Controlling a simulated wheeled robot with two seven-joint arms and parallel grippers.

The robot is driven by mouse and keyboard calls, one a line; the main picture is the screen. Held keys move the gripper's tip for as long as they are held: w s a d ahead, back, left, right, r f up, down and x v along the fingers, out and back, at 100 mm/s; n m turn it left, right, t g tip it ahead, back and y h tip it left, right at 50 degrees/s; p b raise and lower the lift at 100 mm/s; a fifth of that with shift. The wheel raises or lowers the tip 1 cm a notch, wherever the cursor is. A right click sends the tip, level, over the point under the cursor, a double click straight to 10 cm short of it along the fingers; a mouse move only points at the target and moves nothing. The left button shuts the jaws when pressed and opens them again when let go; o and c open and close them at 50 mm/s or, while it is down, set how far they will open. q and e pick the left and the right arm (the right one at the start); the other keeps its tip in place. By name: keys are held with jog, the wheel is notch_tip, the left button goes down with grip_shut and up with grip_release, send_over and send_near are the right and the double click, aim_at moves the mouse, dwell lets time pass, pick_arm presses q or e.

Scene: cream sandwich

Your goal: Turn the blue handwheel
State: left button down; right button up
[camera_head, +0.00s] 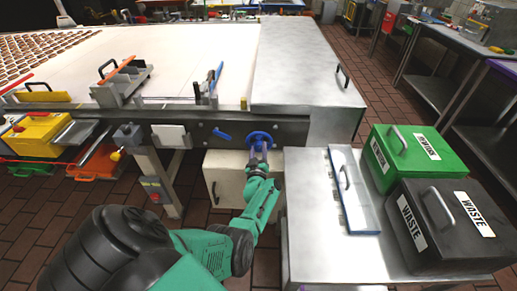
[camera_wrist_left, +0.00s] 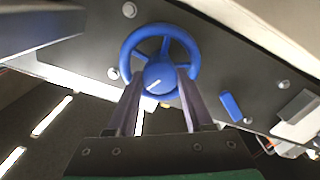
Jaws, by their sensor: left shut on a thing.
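The blue handwheel (camera_head: 260,138) is mounted on the dark side rail of the conveyor in the head view. In the left wrist view the handwheel (camera_wrist_left: 160,62) shows as a ring with spokes and a blue hub with a white mark. My left gripper (camera_head: 258,158) reaches the wheel from below. In the left wrist view the two fingers of my left gripper (camera_wrist_left: 160,88) stand on either side of the hub, shut on it; the exact contact is hard to see. My right gripper is not in view.
A blue lever (camera_head: 222,134) sits on the rail left of the wheel; it also shows in the wrist view (camera_wrist_left: 231,106). A metal table (camera_head: 300,215) with a green bin (camera_head: 415,150) and a black waste bin (camera_head: 440,220) stands close on the right. A cream box (camera_head: 225,175) is below the rail.

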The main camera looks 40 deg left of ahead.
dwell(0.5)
pick_arm(q)
jog(key=shift+c, duration=1.4)
grip_release()
jog(key=shift+s+d+r+p, duration=0.1)
jog(key=shift+s+d+p, duration=0.2)
jog(key=shift+p, duration=0.15)
jog(key=p+v, duration=0.7)
jog(key=v, duration=0.6)
jog(key=shift+s+d, duration=0.25)
jog(key=shift+s, duration=0.05)
